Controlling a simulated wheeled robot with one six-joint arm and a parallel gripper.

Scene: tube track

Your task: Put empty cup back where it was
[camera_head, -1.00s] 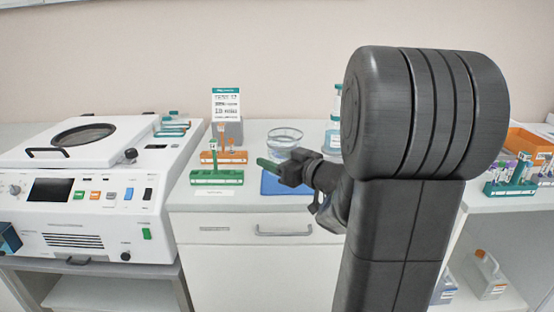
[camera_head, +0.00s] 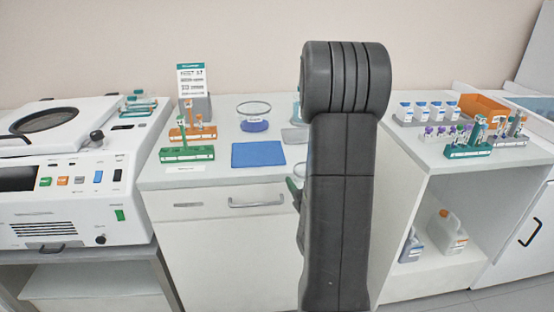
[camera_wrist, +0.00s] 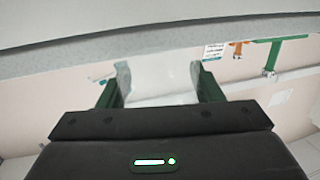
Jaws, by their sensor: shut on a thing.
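My gripper (camera_wrist: 158,82) is shut on a clear, pale cup (camera_wrist: 160,72), which sits between the two green fingers in the wrist view. Its contents cannot be made out. In the head view my arm hides most of the gripper. Only a green finger (camera_head: 293,188) and a sliver of a clear rim show at the arm's left side, in front of the counter. A blue mat (camera_head: 258,154) lies bare on the white counter (camera_head: 220,176).
A glass bowl with blue liquid (camera_head: 254,125) stands behind the mat. Orange (camera_head: 192,133) and green (camera_head: 187,153) racks and a sign (camera_head: 192,80) stand left of it. A white machine (camera_head: 70,175) is further left. Bottles and tube racks (camera_head: 468,150) stand right.

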